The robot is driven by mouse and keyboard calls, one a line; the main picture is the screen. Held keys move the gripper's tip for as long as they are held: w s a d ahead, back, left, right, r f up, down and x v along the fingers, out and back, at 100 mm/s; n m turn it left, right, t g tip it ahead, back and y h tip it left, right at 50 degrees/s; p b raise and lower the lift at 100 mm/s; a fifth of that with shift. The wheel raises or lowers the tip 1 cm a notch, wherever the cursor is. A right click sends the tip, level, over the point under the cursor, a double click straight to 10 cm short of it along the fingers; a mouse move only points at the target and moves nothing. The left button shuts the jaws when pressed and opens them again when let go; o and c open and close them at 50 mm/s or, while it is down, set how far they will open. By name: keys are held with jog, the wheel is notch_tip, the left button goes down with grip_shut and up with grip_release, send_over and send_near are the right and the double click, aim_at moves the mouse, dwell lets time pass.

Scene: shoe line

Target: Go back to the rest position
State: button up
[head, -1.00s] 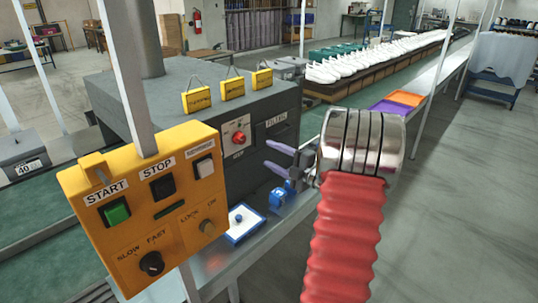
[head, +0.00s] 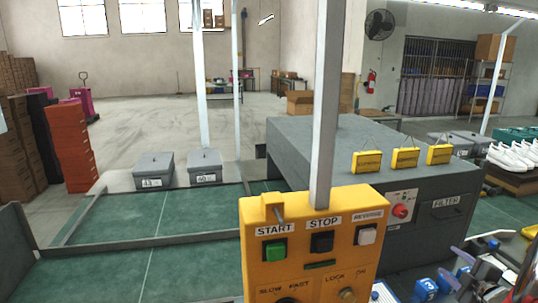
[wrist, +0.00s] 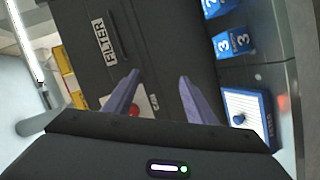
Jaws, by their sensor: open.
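My gripper (wrist: 159,77) shows in the wrist view with its two purple fingers apart and nothing between them. Its fingers face the dark grey machine box (wrist: 170,40) with the FILTER label; I cannot tell how far off they are. In the head view my gripper (head: 468,262) is at the lower right, in front of the machine box (head: 310,150), and partly cut off by the frame edge.
The yellow control panel (head: 318,240) stands at the front with its post. The green conveyor (head: 150,260) is clear. White shoes (head: 515,155) stand at the right.

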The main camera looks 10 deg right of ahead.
jog(key=s+d+f+m+g+h, duration=0.2)
jog(key=s+f+m+g+h, duration=0.1)
jog(key=s+m+g, duration=0.25)
jog(key=s+a+r+m+g, duration=0.1)
jog(key=s+a+m+g, duration=0.3)
jog(key=a+m, duration=0.3)
jog(key=s+a+r+y, duration=0.2)
jog(key=s+a+r, duration=0.1)
jog(key=a, duration=1.2)
jog(key=s+a+r+n+y, duration=0.1)
jog(key=a+r, duration=0.4)
jog(key=a, duration=1)
jog(key=s+a+r+n+y, duration=0.1)
jog(key=s+a+r+y, duration=0.3)
jog(key=a, duration=1.2)
jog(key=shift+s+r+t, duration=0.35)
jog(key=shift+s+t, duration=0.1)
jog(key=shift+s, duration=0.35)
